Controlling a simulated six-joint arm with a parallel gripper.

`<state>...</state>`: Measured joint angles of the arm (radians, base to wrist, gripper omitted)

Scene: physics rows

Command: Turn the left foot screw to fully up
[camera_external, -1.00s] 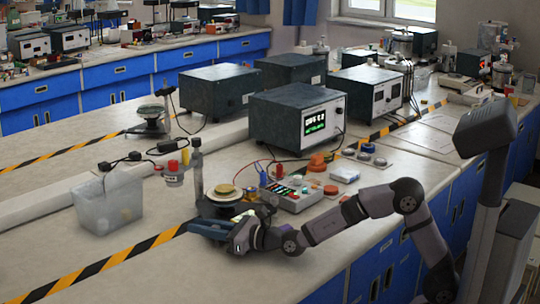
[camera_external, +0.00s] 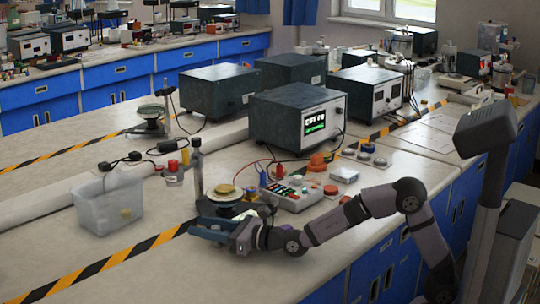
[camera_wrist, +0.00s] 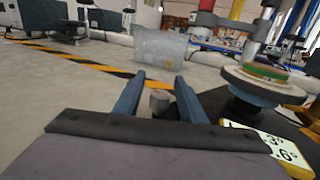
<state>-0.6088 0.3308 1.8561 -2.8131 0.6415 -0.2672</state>
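The left foot screw appears to be the small grey knob (camera_wrist: 158,101) between my fingers in the wrist view. The instrument it seems to belong to has a round stacked plate (camera_wrist: 262,82) at the right of that view. It stands on the bench in the external view (camera_external: 226,195). My gripper (camera_wrist: 160,88) has two blue fingers, one on each side of the knob, with a visible gap on both sides. In the external view my gripper (camera_external: 208,231) is low over the bench, at the instrument's front. The knob cannot be made out there.
A control box with buttons (camera_external: 293,192) is close on the right. A numbered yellow-and-white label (camera_wrist: 272,146) lies below the plate. The front left bench is clear.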

